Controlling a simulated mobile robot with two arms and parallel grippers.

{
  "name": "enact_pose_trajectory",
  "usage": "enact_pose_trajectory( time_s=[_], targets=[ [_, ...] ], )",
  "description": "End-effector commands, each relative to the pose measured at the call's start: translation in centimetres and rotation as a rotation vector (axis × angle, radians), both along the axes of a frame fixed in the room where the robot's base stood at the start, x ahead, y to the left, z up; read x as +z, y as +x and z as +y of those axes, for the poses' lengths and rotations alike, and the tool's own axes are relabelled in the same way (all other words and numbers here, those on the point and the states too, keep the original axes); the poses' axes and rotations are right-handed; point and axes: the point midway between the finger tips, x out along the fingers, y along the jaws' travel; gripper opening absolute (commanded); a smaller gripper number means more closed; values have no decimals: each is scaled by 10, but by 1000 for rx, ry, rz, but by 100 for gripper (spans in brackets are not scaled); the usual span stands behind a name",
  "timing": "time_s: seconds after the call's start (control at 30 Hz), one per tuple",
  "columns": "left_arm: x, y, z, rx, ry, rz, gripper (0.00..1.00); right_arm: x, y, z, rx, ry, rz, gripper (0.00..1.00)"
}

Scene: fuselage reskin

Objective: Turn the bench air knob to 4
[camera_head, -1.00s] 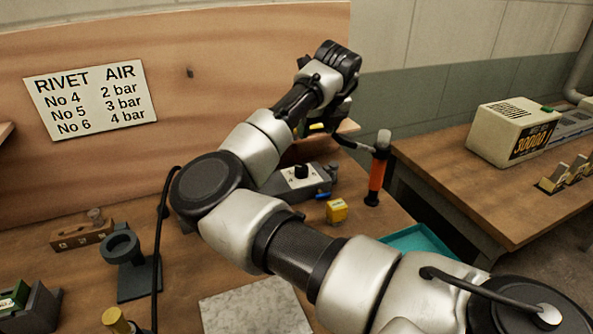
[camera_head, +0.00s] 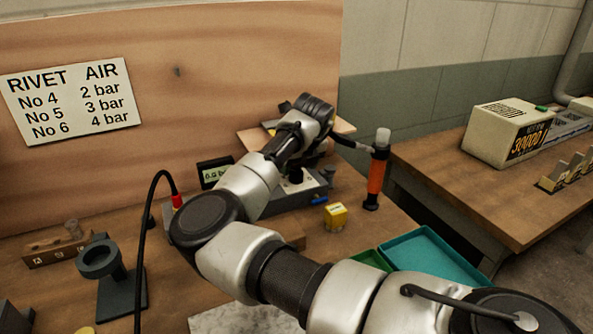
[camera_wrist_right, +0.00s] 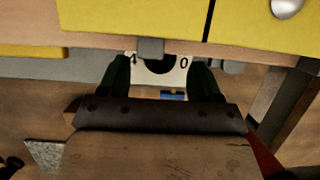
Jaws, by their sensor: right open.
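The bench air knob (camera_head: 295,176) is a small black knob on a pale plate, on a grey block at the back of the bench. My right arm partly covers the block. In the right wrist view the dark knob (camera_wrist_right: 158,65) shows between the fingers, with a 4 on the plate to its left and a 0 to its right. My right gripper (camera_wrist_right: 161,78) is open, its two dark fingers on either side of the knob; contact cannot be told. A small display (camera_head: 215,173) beside the block is partly hidden and its first digit is unclear. My left gripper is not in view.
A sign (camera_head: 72,101) lists rivet numbers and air pressures. An orange-handled tool (camera_head: 376,175) stands right of the block, near a yellow box (camera_head: 335,216). A teal tray (camera_head: 435,262) lies in front. A dark stand (camera_head: 118,290) and a hose (camera_head: 143,235) are left.

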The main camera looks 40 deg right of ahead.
Motion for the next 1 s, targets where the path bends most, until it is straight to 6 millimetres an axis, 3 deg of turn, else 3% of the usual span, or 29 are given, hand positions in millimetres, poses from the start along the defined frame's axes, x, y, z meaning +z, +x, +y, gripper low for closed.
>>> enact_pose_trajectory(
  time_s=[0.2, 0.57, 0.87, 1.0],
  targets=[
    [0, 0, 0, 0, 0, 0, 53, -23, 9, -3, -1, -1, 0, 64],
    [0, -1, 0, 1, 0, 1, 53, -26, 10, -4, -1, -1, -1, 63],
    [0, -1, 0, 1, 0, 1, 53, -26, 10, -4, -1, -1, -1, 17],
    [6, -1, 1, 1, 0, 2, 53, -23, 10, -4, 16, 0, 0, 16]
  ],
)
